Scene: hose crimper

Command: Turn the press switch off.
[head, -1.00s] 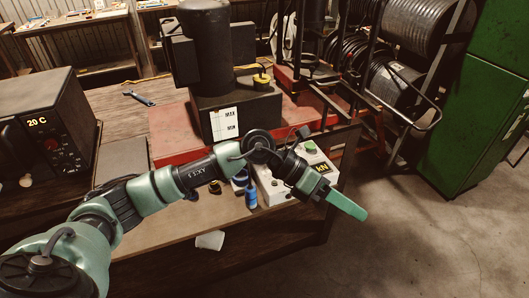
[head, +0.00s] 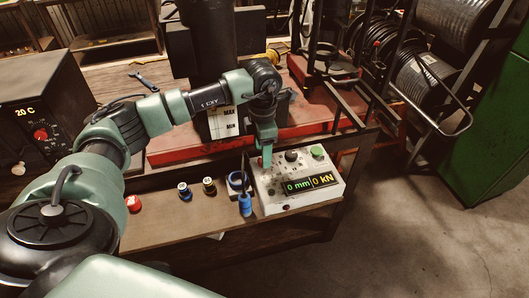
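The press control box (head: 300,200) is pale grey and stands near the table's front edge. Its display (head: 311,184) reads 0 mm and 0 kN. On its top are a green button (head: 317,152) and a dark knob (head: 291,156). My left gripper (head: 266,160) points down over the box's back left part. A small red part shows at its fingertips; I cannot tell whether this is the switch or whether they touch it. The fingers appear close together, but their opening is unclear. My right gripper is out of view.
A blue bottle-like item (head: 245,204) stands just left of the box. Small round pieces (head: 184,190) and a red knob-like item (head: 133,203) lie farther left. The press's red base (head: 190,149) lies behind. An oven-like unit (head: 40,115) stands at left.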

